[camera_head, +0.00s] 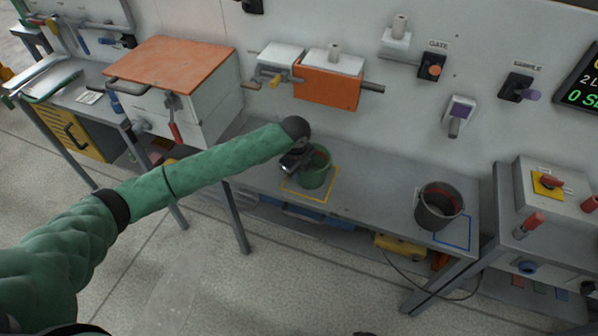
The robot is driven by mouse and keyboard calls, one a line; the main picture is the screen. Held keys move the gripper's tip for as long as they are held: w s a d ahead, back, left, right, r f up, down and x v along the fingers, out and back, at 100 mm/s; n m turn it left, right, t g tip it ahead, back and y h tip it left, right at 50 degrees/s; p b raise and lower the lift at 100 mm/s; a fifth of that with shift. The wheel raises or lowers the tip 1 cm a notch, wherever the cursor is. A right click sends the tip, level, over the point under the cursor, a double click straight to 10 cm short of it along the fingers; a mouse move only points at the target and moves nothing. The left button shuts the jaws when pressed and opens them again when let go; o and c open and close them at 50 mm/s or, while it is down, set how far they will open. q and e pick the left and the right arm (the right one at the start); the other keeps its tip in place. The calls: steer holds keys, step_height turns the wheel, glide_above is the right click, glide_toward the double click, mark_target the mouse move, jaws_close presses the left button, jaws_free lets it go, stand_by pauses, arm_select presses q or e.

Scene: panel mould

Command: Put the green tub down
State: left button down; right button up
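The green tub (315,174) is upright at the yellow outlined square (301,197) on the grey bench. Its inside looks dark reddish. I cannot tell if its base touches the bench. My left gripper (300,164) is at the tub's left rim, with its arm coming in from the left. The fingers are small and dark against the tub, so I cannot tell if they are closed on the rim. My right gripper is not in view.
A dark grey bucket (437,209) stands to the right, by a blue outlined square (453,232). The bench (373,197) is clear between tub and bucket. An orange block (327,85) with a rod sticks out from the wall above. A white box with an orange lid (172,65) stands at left.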

arm_select(q)
steer(key=c, duration=1.7)
jaws_free()
